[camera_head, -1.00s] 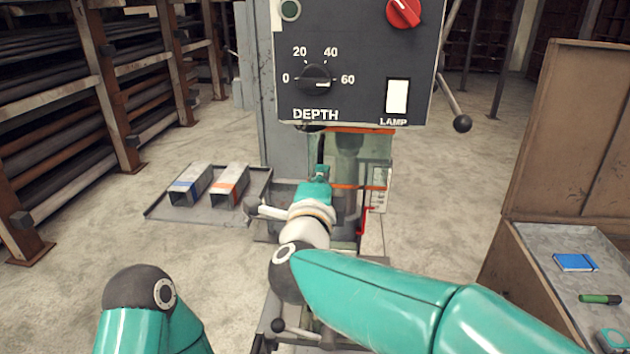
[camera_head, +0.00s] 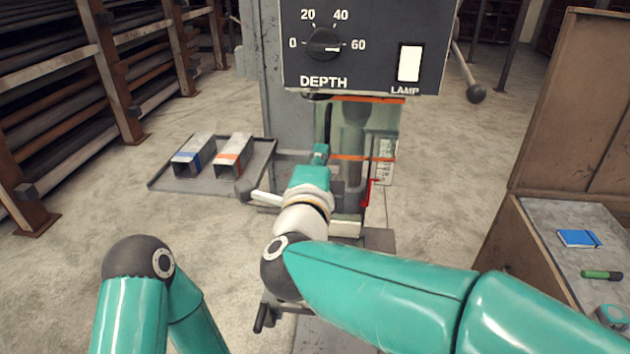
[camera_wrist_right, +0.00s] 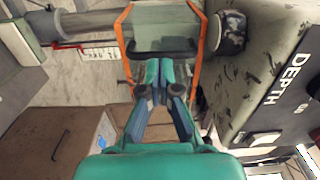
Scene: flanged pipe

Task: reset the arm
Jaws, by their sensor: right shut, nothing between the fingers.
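My right arm reaches from the lower right to the drill press. My right gripper (camera_head: 320,153) is teal and shut, in front of the clear guard (camera_head: 375,118) with orange edges. In the right wrist view the gripper (camera_wrist_right: 160,64) has its fingertips together and nothing between them. They appear close to the dark handle bar (camera_wrist_right: 165,50) on the guard (camera_wrist_right: 175,18); I cannot tell whether they touch it. Only the elbow part of my left arm shows at the lower left; its gripper is out of view.
The control panel (camera_head: 375,65) hangs above my right gripper. A grey tray (camera_head: 215,184) with metal profiles stands left of the press. A pipe rack (camera_head: 70,90) is at far left. A cabinet (camera_head: 490,235) at right holds a blue notebook (camera_head: 577,238) and green marker (camera_head: 601,275).

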